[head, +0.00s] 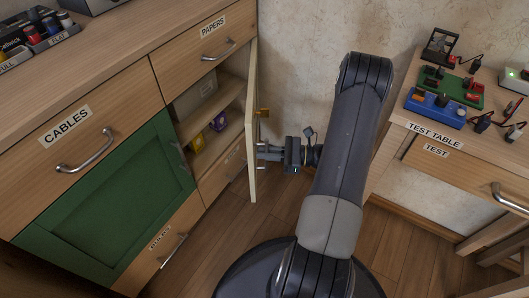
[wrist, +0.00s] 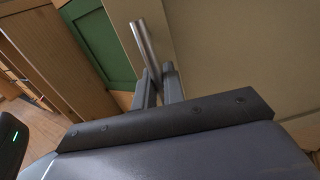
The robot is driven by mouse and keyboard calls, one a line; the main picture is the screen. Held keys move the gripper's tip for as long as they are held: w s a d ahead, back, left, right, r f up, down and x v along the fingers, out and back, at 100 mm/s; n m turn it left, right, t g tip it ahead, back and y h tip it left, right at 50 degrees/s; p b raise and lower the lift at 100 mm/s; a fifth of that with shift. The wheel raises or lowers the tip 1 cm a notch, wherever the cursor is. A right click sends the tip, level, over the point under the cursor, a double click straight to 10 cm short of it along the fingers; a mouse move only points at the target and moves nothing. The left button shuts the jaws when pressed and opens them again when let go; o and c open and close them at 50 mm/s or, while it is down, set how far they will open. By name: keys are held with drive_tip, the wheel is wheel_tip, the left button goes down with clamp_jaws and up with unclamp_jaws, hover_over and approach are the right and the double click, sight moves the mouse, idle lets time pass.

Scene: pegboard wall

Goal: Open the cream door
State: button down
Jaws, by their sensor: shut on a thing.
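The cream door (head: 251,130) stands swung out from the cabinet, seen nearly edge-on in the head view. The shelves behind it show. In the wrist view its pale face (wrist: 235,50) fills the right side. My gripper (head: 262,150) is at the door's outer face, on its right side. In the wrist view the gripper (wrist: 160,85) has its fingers closed around the lower part of a metal bar handle (wrist: 146,45). The handle is mostly hidden by the door and gripper in the head view.
The open compartment holds a purple and yellow box (head: 218,122) and a yellow box (head: 196,143). A green door (head: 110,215) is shut at left. The test table (head: 440,150) stands at right. Wooden floor (head: 215,240) is clear between cabinet and my base.

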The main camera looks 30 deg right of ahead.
sight(266, 139)
drive_tip(key=c, duration=1.6)
unclamp_jaws()
drive_tip(key=shift+c, duration=0.2)
drive_tip(key=shift+r, duration=0.1)
wheel_tip(266, 139, up, 10)
drive_tip(key=p, duration=0.3)
drive_tip(key=shift+p, duration=0.35)
drive_tip(key=shift+c, duration=0.2)
